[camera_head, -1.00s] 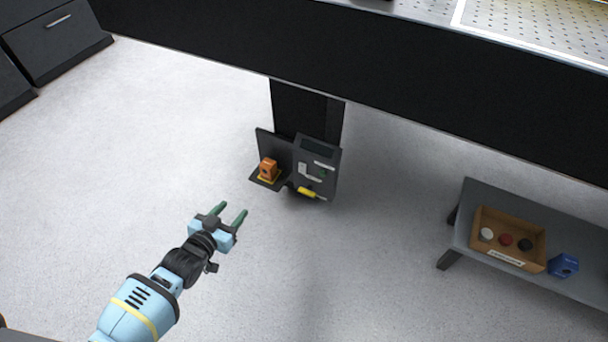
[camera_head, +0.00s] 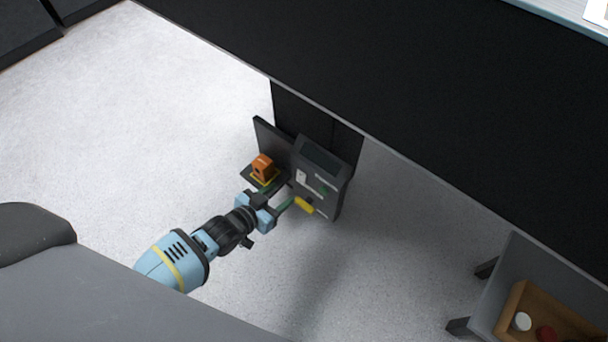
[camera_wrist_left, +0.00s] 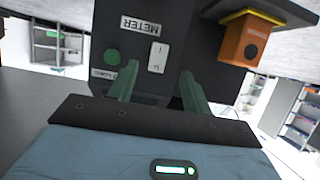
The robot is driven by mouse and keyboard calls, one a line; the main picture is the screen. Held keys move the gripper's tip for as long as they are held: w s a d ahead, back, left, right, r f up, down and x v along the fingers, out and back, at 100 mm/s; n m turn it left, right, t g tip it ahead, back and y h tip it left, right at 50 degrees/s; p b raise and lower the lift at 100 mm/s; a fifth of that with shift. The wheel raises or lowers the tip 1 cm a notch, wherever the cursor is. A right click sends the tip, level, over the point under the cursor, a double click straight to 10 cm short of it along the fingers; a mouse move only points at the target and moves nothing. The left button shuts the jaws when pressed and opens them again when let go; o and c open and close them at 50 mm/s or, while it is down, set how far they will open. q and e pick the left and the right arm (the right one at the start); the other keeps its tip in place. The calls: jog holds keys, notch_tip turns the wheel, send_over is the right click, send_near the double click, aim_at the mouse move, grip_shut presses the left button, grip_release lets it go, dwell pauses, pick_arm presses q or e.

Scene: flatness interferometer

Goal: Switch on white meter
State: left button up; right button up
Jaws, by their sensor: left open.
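A dark grey meter box (camera_head: 321,172) with a screen on top is mounted at the black post under the table. The white switch also shows in the head view (camera_head: 301,176). My left gripper (camera_head: 281,197) is open and empty, its green fingers pointing at the meter's front. In the wrist view the fingertips (camera_wrist_left: 160,72) flank the switch's lower end; contact cannot be told. My right gripper is not in view.
An orange block (camera_head: 263,167) sits on a small shelf left of the meter, close to my fingers. The black table side (camera_head: 400,90) is above. A low bench (camera_head: 505,270) with a wooden tray (camera_head: 512,300) stands right.

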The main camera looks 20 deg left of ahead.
aim_at(300, 181)
pick_arm(q)
jog(key=b+x, duration=0.3)
jog(key=x, duration=0.3)
jog(key=shift+w+f, duration=0.1)
jog(key=shift+f, duration=0.1)
jog(key=shift+w+d+f+b, duration=0.15)
jog(key=shift+w+d+b, duration=0.1)
jog(key=shift+w+b, duration=0.3)
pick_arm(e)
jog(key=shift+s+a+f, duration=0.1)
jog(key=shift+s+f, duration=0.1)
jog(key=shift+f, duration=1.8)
pick_arm(q)
jog(key=shift+c, duration=0.4)
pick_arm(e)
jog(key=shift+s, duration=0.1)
